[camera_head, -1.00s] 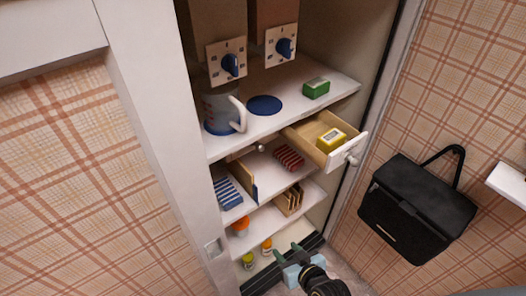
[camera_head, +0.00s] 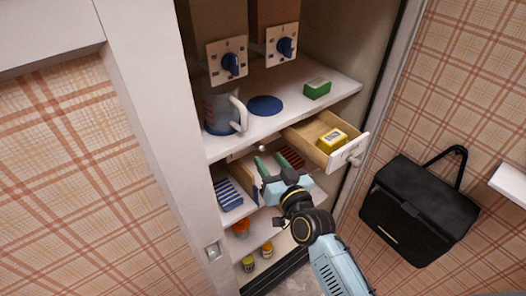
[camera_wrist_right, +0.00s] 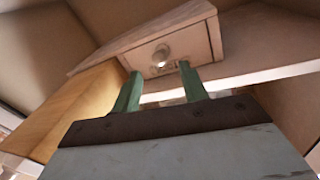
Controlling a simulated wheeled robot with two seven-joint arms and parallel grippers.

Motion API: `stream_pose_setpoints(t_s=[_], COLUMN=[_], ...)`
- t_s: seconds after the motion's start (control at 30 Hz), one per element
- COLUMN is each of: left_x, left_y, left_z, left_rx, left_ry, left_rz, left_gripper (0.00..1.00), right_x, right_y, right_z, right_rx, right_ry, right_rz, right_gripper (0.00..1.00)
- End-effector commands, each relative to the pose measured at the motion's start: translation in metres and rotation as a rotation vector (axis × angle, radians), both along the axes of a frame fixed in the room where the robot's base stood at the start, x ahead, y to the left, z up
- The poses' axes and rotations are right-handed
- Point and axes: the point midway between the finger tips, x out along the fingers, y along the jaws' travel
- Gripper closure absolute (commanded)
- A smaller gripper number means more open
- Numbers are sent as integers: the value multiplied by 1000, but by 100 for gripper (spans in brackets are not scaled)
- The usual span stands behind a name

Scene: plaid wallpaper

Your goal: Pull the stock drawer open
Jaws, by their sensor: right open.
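A small round knob (camera_head: 262,148) on a closed drawer under the cupboard's upper shelf shows in the head view. In the right wrist view a pale drawer front (camera_wrist_right: 195,45) carries a knob (camera_wrist_right: 160,54), ahead of and roughly between the green fingertips. My right gripper (camera_head: 269,162) is open and empty, just below the knob in the head view; I see no contact. To the right, another drawer (camera_head: 359,146) stands pulled out with a yellow box (camera_head: 331,140) inside. I cannot tell from labels which is the stock drawer. My left gripper is out of view.
The upper shelf (camera_head: 305,103) holds a jug (camera_head: 219,112), a blue disc (camera_head: 265,105) and a green box (camera_head: 317,88). Lower shelves hold a blue striped cloth (camera_head: 228,194) and small jars (camera_head: 248,264). A black bag (camera_head: 415,210) hangs at right.

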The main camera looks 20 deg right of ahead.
Motion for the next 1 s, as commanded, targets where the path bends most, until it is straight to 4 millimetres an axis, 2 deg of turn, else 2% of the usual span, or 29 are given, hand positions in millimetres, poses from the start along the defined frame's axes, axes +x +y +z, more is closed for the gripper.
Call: stream_pose_setpoints(t_s=[0.1, 0.3, 0.7, 1.0], left_x=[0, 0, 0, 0], left_y=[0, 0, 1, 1], left_z=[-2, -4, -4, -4], left_rx=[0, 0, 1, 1], left_ry=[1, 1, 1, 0], left_rz=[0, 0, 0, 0], left_gripper=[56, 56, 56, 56], right_x=[22, 42, 48, 47], right_y=[3, 6, 7, 7], right_z=[0, -1, -1, -1], right_rx=[0, -1, 0, -1], right_ry=[-1, 0, 1, 1], right_rz=[-1, -1, -1, -1], right_gripper=[57, 57, 58, 97])
